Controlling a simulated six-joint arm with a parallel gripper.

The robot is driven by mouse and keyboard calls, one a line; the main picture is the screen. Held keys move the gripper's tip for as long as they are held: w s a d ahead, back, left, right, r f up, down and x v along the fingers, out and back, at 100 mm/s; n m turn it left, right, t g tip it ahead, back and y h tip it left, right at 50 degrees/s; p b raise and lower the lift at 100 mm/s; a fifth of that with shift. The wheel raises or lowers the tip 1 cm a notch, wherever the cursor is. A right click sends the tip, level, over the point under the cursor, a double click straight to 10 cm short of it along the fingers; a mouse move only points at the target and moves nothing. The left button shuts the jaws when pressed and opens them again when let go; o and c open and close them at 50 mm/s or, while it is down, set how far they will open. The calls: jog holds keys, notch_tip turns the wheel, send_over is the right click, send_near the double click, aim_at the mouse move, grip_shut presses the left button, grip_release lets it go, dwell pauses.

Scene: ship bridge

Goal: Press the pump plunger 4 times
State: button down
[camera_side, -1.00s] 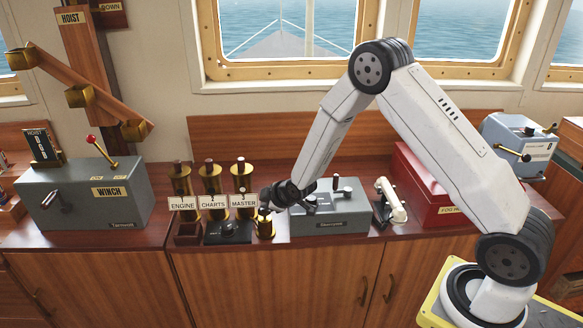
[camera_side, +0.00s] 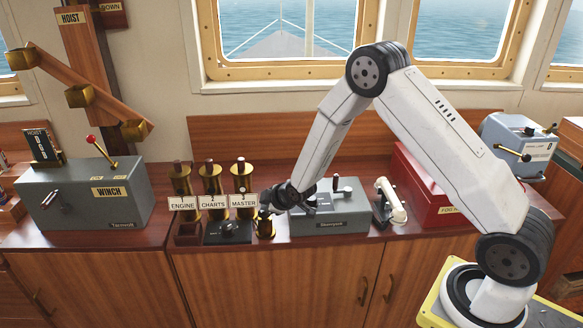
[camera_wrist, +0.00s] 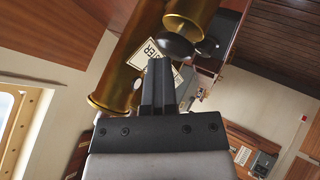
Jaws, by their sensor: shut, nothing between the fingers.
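The small brass pump (camera_side: 265,229) stands on the wooden counter, right of the MASTER label. Its dark plunger top (camera_side: 264,213) is mostly hidden by my gripper (camera_side: 266,205). My gripper is shut and empty, with its tips right at the top of the pump; I cannot tell from the side view whether they touch. In the wrist view the shut fingers (camera_wrist: 158,66) point at a dark round knob (camera_wrist: 174,45) beside a brass body (camera_wrist: 193,14).
Brass cylinders labelled ENGINE (camera_side: 181,181), CHARTS (camera_side: 211,181) and MASTER (camera_side: 241,177) stand close at left. A grey box with levers (camera_side: 335,217) is close at right, under my wrist.

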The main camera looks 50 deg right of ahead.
dwell(0.5)
jog(key=shift+r, duration=1.85)
jog(key=shift+r, duration=0.2)
jog(key=shift+r, duration=2.35)
dwell(0.3)
notch_tip(320, 180, up, 4)
jog(key=shift+f, duration=0.1)
dwell(0.3)
jog(key=shift+f, duration=0.1)
jog(key=shift+f, duration=4.3)
